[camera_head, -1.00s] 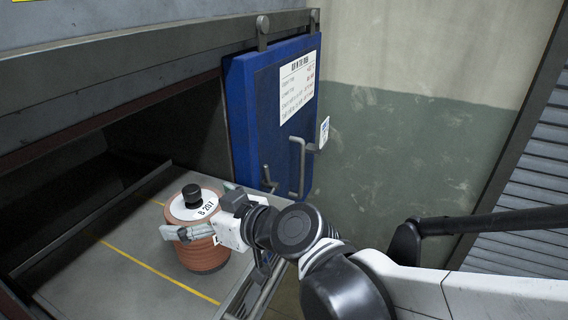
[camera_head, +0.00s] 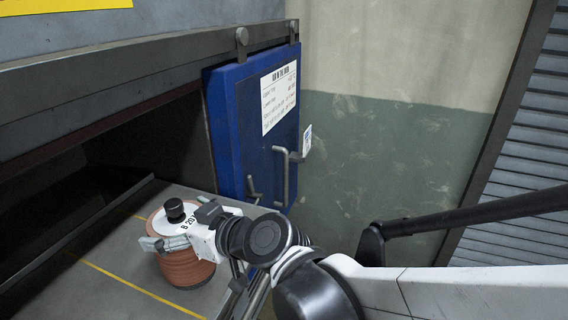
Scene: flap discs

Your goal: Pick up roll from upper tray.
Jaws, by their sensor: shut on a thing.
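I cannot tell whether the roll's base is clear of the tray.
A blue door (camera_head: 250,130) with a paper sheet and metal handles hangs open behind my gripper. The oven's dark opening (camera_head: 140,150) lies to the left under a metal beam. A ribbed shutter (camera_head: 525,150) stands at the far right.

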